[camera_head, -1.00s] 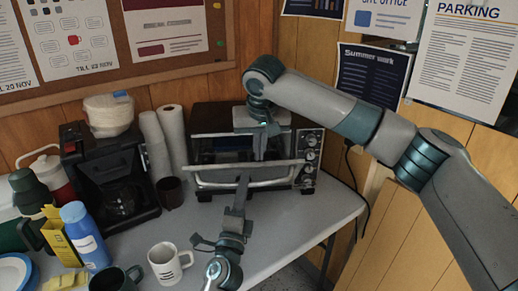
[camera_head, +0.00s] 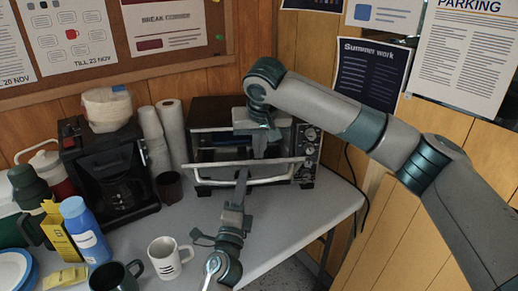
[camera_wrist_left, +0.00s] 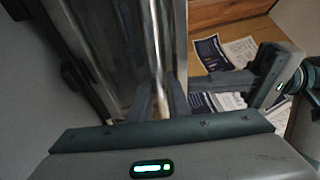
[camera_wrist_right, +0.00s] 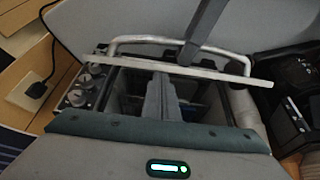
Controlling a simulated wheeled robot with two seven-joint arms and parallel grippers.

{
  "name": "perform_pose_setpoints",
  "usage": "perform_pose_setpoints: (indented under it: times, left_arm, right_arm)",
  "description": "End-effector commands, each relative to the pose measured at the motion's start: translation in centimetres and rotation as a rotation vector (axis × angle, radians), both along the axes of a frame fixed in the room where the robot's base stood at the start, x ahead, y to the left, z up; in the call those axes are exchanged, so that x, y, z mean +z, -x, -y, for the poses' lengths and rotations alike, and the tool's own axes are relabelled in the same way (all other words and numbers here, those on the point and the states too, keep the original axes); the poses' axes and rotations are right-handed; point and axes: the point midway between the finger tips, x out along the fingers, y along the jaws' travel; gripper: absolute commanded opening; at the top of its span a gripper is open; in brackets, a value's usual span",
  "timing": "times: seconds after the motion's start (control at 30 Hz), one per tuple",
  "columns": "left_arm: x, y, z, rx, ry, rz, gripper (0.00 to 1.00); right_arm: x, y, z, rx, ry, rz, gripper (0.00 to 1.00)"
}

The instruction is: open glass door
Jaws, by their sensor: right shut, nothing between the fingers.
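The toaster oven (camera_head: 205,112) stands at the back of the table. Its glass door is tilted partly open, top edge (camera_head: 212,163) leaning out, with a pale bar handle (camera_head: 272,180) along its front. My left gripper (camera_head: 242,176) is at the middle of the handle; in the left wrist view its fingers (camera_wrist_left: 159,105) are close together with the bar running between them. My right gripper (camera_head: 259,154) points down at the gap behind the door's top edge. Its fingers (camera_wrist_right: 160,97) are together and empty in the right wrist view. The glass is partly hidden by the grippers.
A coffee maker (camera_head: 108,160), paper cups (camera_head: 154,140) and a dark mug (camera_head: 170,188) stand left of the oven. A white mug (camera_head: 168,259) and a blue bottle (camera_head: 86,231) are nearer the front. The table's right edge (camera_head: 345,212) is clear.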

Motion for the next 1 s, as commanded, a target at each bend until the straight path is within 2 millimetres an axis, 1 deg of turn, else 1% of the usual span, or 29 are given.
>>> perform_pose_setpoints:
  times: [0.03,0.33,0.53,0.77,0.8,1.0]
  left_arm:
    - [0.6,-0.1,-0.1,0.001,0.001,0.010,0.20]
    - [0.6,0.2,0.0,0.000,0.001,0.013,0.20]
    - [0.1,1.4,-0.3,0.001,0.001,0.011,0.20]
    - [-1.2,4.4,-0.7,0.002,0.004,0.007,0.20]
    - [-1.5,5.1,-0.8,0.001,0.002,0.005,0.20]
    - [-1.4,9.2,-1.5,-0.001,-0.001,0.006,0.20]
  right_arm:
    - [-0.7,0.3,0.0,0.004,0.006,-0.015,0.00]
    - [-0.8,0.3,0.0,0.002,0.007,-0.017,0.00]
    - [-0.7,0.3,0.0,0.002,0.006,-0.014,0.00]
    - [-0.4,0.1,0.0,0.000,0.003,-0.008,0.00]
    - [-0.4,0.1,0.0,0.001,0.002,-0.008,0.00]
    - [-0.3,0.1,0.0,0.001,0.002,-0.006,0.00]
